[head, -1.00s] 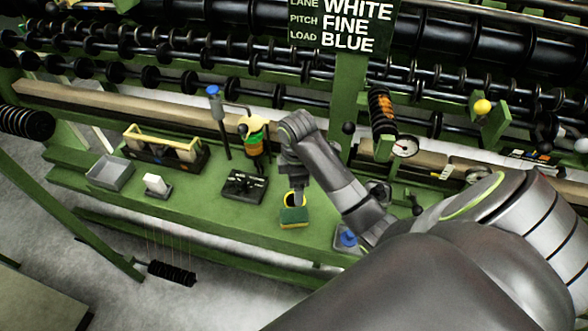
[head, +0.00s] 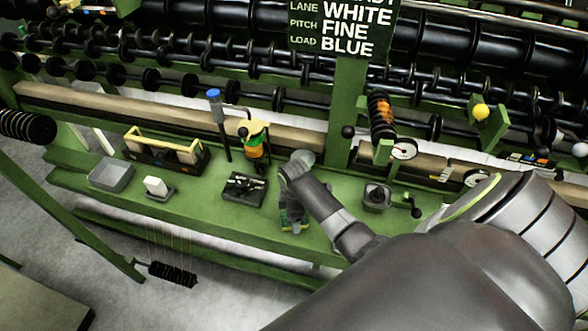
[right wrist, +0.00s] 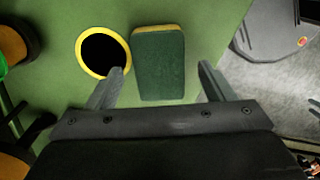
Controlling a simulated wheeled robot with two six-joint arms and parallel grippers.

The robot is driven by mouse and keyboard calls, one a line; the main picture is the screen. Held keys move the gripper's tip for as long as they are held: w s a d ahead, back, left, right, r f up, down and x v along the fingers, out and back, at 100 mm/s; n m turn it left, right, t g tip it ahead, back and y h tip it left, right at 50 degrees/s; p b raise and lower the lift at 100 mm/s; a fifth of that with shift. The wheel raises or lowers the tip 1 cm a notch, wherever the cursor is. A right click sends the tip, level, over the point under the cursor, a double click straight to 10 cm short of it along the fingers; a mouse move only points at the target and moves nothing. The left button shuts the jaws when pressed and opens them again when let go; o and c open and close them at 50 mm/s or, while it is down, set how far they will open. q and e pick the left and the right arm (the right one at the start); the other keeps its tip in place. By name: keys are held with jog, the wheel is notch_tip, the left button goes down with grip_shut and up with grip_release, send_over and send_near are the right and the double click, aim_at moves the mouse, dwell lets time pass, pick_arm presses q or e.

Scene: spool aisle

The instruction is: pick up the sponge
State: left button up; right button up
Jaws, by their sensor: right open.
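The sponge (right wrist: 158,66) is a dark green block with a yellow edge, lying on the green bench top in the right wrist view. My right gripper (right wrist: 160,70) is open, one finger on each side of the sponge in that view, with a gap on both sides. I cannot tell how far above the bench the fingertips are. In the head view my right gripper (head: 292,224) points down over the sponge's spot and mostly hides it. My left gripper is in neither view.
A yellow-rimmed black hole (right wrist: 103,52) lies close left of the sponge, by the left finger. On the bench (head: 225,215) are a black tray (head: 245,188), a white block (head: 157,186), a grey bin (head: 111,175) and a crank box (head: 377,197). Spool racks stand behind.

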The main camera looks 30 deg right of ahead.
jog(key=shift+f, duration=0.5)
jog(key=c, duration=1.1)
notch_tip(320, 180, up, 10)
jog(key=shift+r+b, duration=0.1)
jog(key=shift+b, duration=0.3)
